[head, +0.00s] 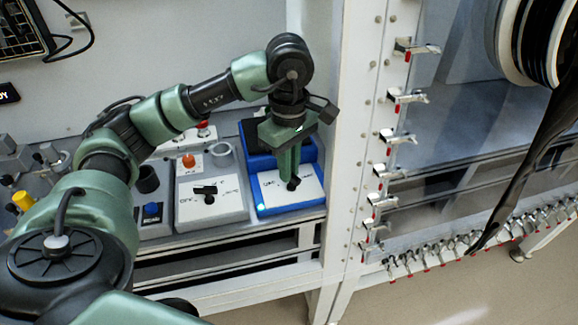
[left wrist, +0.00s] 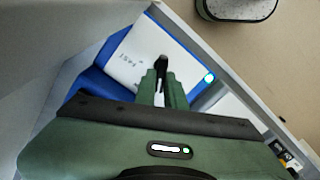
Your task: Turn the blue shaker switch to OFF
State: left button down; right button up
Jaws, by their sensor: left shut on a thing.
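The blue shaker (head: 262,212) has a white sloped front panel and stands at the right end of the bench, by the frame post. Its black switch knob (head: 293,185) sits on that panel. My left gripper (head: 289,178) points down over the panel and is shut on the knob. The left wrist view shows the fingers (left wrist: 161,84) around the black knob (left wrist: 163,62). A small lamp (left wrist: 209,77) at the panel's corner glows pale cyan. The fingers hide part of the panel's lettering, so I cannot read the knob's setting. My right gripper is not in view.
Left of the shaker stands a grey-white unit (head: 212,213) with a similar black knob. Further left is a grey box with a blue button (head: 152,210). The white post (head: 343,120) and glovebox window with several clamps stand close on the right.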

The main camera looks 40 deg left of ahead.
pick_arm(q)
jog(key=c, duration=1.5)
grip_release()
jog(key=shift+r, duration=0.55)
notch_tip(320, 180, up, 7)
jog(key=shift+f+p, duration=0.1)
jog(key=shift+p, duration=0.3)
